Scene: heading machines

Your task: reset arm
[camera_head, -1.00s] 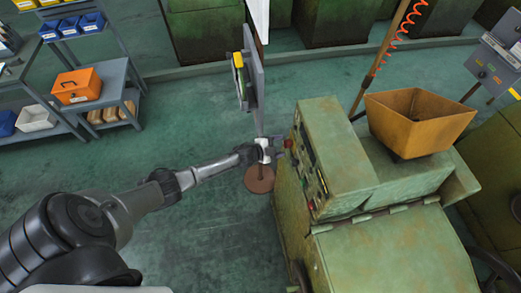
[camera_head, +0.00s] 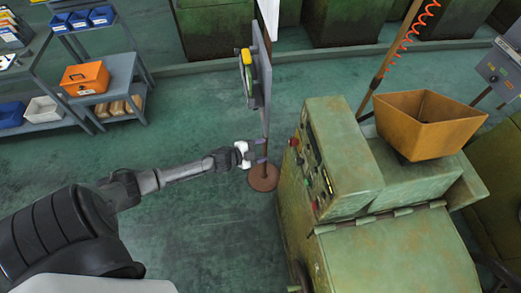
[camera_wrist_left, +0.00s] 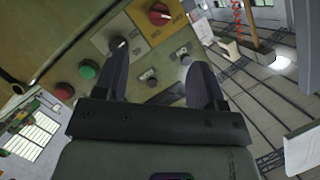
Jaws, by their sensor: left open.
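My left arm comes in from the lower left in the head view. Its left gripper (camera_head: 262,151) is open and empty, with a gap between it and the side control panel (camera_head: 318,172) of the green machine (camera_head: 345,150). In the left wrist view both dark fingers of the gripper (camera_wrist_left: 160,62) stand apart with nothing between them. Beyond them is the panel with a red knob (camera_wrist_left: 159,13), a green button (camera_wrist_left: 88,69) and a red button (camera_wrist_left: 65,91). My right gripper is in neither view.
A sign stand (camera_head: 262,80) on a round brown base (camera_head: 263,178) rises just behind the gripper. An orange hopper (camera_head: 425,125) sits on the machine. Shelves with bins and an orange toolbox (camera_head: 85,78) stand at upper left. Green floor (camera_head: 190,120) between is clear.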

